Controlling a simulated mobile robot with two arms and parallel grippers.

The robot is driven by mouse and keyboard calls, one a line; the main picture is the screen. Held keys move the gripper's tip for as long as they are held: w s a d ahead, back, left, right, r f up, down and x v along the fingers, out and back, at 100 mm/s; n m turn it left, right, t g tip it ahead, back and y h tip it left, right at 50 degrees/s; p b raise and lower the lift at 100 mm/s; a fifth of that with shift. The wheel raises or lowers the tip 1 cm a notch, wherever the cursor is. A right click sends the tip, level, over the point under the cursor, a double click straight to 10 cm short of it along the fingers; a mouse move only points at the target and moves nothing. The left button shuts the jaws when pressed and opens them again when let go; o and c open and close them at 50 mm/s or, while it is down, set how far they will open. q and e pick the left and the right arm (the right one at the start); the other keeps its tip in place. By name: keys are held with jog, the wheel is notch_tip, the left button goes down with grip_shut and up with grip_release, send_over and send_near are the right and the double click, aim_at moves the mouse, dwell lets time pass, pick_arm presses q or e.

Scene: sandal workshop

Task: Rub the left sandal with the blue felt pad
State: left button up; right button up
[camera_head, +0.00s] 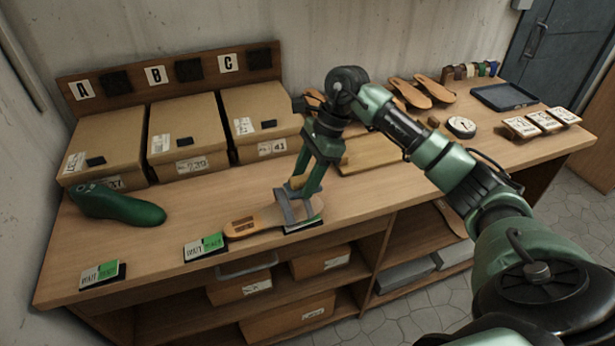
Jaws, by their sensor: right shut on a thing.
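A tan sandal (252,221) lies flat near the front edge of the workbench, left of the middle. My right gripper (303,190) points down over its right end and is shut on a grey-blue pad, the blue felt pad (284,208). The pad is at the sandal's right part and seems to touch it, though the exact contact is hard to see. The gripper and pad hide that end of the sandal. My left gripper is not in view.
Boxes stand at the back left under signs A, B and C. A green shoe form (118,206) lies at the left. Cards with green halves (205,246) line the front edge. Other soles (409,92), a round dial (461,126) and a dark tray (504,97) are at the right.

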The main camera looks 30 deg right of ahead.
jog(key=shift+a+r, duration=0.1)
jog(key=shift+a, duration=0.1)
notch_tip(320, 180, up, 5)
jog(key=p, duration=0.3)
jog(key=shift+w+a, duration=0.1)
jog(key=shift+r+p, duration=0.45)
jog(key=shift+r, duration=0.5)
